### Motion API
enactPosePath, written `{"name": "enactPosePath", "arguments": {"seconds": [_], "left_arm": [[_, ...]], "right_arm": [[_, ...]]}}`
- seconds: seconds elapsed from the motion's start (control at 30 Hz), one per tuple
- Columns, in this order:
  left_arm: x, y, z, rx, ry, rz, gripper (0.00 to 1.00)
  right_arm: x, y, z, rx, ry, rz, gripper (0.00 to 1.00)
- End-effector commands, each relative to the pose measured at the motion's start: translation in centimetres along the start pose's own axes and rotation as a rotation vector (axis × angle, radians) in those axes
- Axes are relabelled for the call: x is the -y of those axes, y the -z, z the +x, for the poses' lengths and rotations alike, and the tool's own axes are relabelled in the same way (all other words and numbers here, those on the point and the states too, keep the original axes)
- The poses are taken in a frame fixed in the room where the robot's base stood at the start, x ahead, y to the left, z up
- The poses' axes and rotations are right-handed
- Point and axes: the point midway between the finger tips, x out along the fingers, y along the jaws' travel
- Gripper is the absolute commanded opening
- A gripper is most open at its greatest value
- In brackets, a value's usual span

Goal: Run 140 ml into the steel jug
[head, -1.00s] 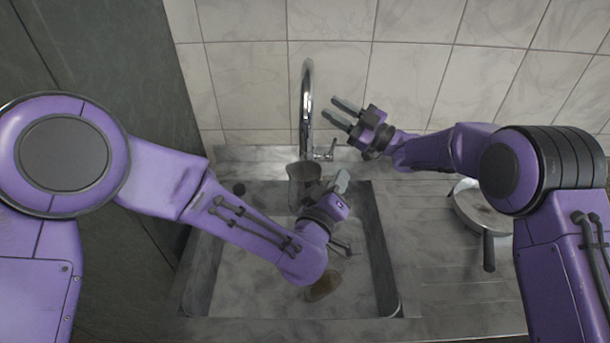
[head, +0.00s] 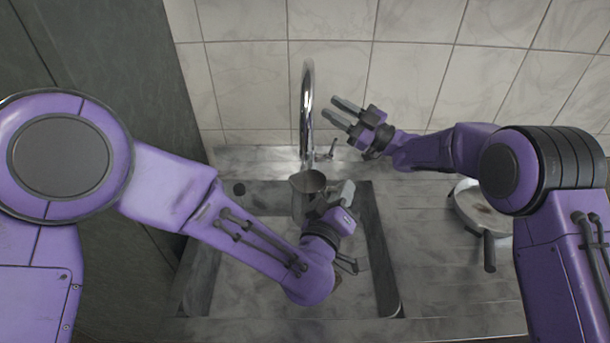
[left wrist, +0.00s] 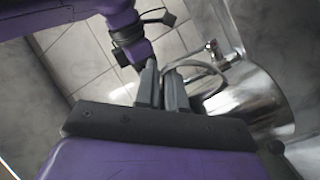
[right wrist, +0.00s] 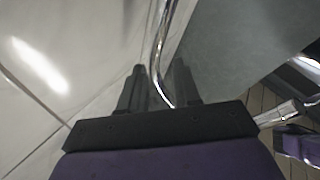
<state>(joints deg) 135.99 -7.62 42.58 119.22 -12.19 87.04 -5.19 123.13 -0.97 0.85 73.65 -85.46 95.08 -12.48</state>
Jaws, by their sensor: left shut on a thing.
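The steel jug (head: 299,203) is upright over the sink, just in front of and below the tap spout (head: 307,90). My left gripper (head: 331,196) is shut on its handle, at the jug's right side. In the left wrist view the jug's shiny body (left wrist: 258,100) is right of the fingers. I cannot see into the jug, and no water stream shows. The tap lever (head: 333,147) stands at the right of the tap base. My right gripper (head: 341,112) is open and empty, right of the spout and above the lever. Its fingers (right wrist: 160,85) are apart in the right wrist view.
The sink basin (head: 240,270) lies below, partly hidden by my left arm. A pan (head: 467,208) sits on the drainboard at right. A tiled wall (head: 420,75) is close behind the tap, and a dark panel (head: 115,120) rises at left.

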Motion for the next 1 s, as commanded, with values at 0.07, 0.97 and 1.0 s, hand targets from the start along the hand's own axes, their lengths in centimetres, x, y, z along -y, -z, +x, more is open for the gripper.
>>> {"name": "enactPosePath", "arguments": {"seconds": [0.07,0.97,1.0], "left_arm": [[-0.7,-0.8,-1.3,0.002,-0.002,0.003,0.0],[-1.7,-1.9,-3.2,-0.001,-0.001,0.0,0.0],[-1.7,-1.9,-3.2,-0.001,-0.001,0.0,0.0]], "right_arm": [[0.0,0.0,0.0,0.0,0.0,0.0,0.32],[10.3,-3.2,-9.4,0.19,-0.111,-0.407,0.0],[11.0,-3.3,-10.5,0.218,-0.122,-0.496,0.0]]}}
